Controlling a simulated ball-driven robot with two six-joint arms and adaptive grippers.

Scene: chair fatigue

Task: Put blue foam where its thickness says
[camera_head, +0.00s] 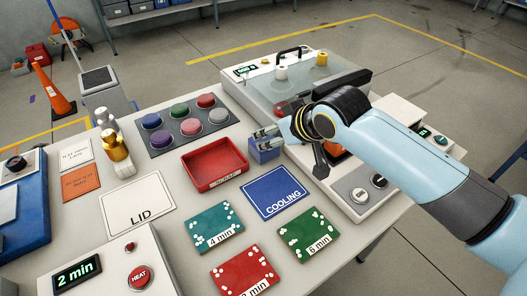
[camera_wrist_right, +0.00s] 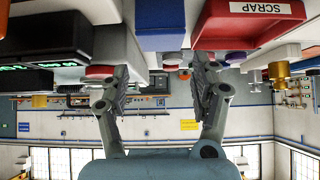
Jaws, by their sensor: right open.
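The blue foam (camera_head: 263,152) is a small blue block between the red scrap tray (camera_head: 213,184) and the grey-white machine. My right gripper (camera_head: 266,133) is open, its fingers just above and behind the block. In the right wrist view the blue block (camera_wrist_right: 161,22) shows ahead, between the lines of the open fingers (camera_wrist_right: 158,80); I cannot tell whether they touch it. Teal "4 min" (camera_head: 216,229), green "6 min" (camera_head: 306,234) and red (camera_head: 244,272) mats lie in front; the red mat's number is cut off. My left gripper is out of view.
A blue COOLING mat (camera_head: 274,193) lies before the block. A white LID mat (camera_head: 138,208) is at left, with a heater box reading "2 min" (camera_head: 79,272) at front left. Several coloured pucks sit on a grey tray (camera_head: 185,128). The machine (camera_head: 350,203) stands at right.

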